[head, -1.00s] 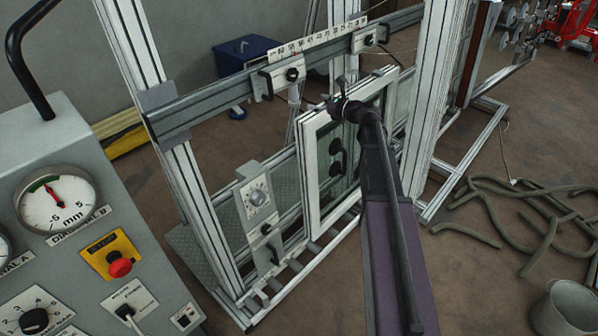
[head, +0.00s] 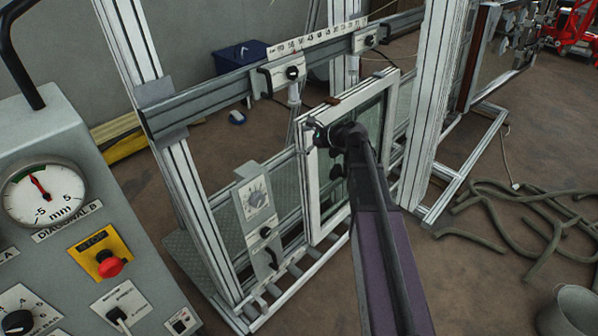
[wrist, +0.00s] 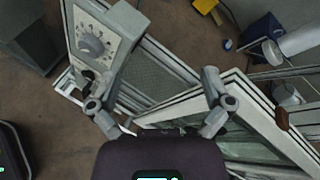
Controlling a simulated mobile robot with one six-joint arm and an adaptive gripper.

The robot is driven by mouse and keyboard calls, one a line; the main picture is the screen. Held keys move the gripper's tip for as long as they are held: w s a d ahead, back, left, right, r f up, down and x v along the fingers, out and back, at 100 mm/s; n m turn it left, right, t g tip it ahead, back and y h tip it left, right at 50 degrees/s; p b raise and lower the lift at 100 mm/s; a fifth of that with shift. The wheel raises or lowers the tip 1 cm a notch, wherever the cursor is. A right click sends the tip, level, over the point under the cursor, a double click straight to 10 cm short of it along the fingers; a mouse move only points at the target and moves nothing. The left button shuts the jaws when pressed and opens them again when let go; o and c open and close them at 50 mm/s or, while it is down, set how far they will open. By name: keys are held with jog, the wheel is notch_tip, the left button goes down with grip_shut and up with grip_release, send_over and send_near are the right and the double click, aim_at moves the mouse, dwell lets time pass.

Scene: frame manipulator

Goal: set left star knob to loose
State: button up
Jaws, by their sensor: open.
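Two clamp blocks with small black knobs sit on the upper grey rail (head: 215,97). The left knob (head: 291,72) and right knob (head: 370,40) look like the star knobs, but are too small to read their setting. My gripper (head: 322,134) is below and right of the left knob, apart from it, by the top left of a white window frame (head: 312,195). In the wrist view my gripper (wrist: 158,105) has its fingers spread, with nothing between them but the background and frame. The window frame also shows in the wrist view (wrist: 180,110).
A plate with a grey dial (head: 257,197) and a black knob (head: 265,232) stands left of the window frame; the dial shows in the wrist view (wrist: 92,42). Aluminium posts (head: 428,100) flank the frame. A control panel (head: 60,260) stands at left. Hoses (head: 500,205) lie right.

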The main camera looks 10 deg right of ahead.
jog(key=s+a+f+n+g+h+b, duration=0.1)
jog(key=s+a+f+n+g+b, duration=0.1)
jog(key=s+f+n, duration=0.3)
jog(key=shift+s+f+g+h+b, duration=0.3)
jog(key=shift+f+h+b, duration=0.1)
jog(key=shift+f, duration=0.5)
jog(key=shift+a, duration=0.1)
jog(key=s+d+f+n+g+h, duration=0.1)
jog(key=s+f+n+g+h, duration=0.1)
jog(key=s+n, duration=0.5)
jog(key=s+d+f+n+g+h, duration=0.2)
jog(key=s+n+h, duration=0.4)
jog(key=s, duration=0.6)
notch_tip(320, 180, down, 3)
jog(key=shift+s+r+n+g, duration=0.1)
jog(key=shift+s+n+g, duration=0.05)
jog(key=shift+n+g, duration=0.55)
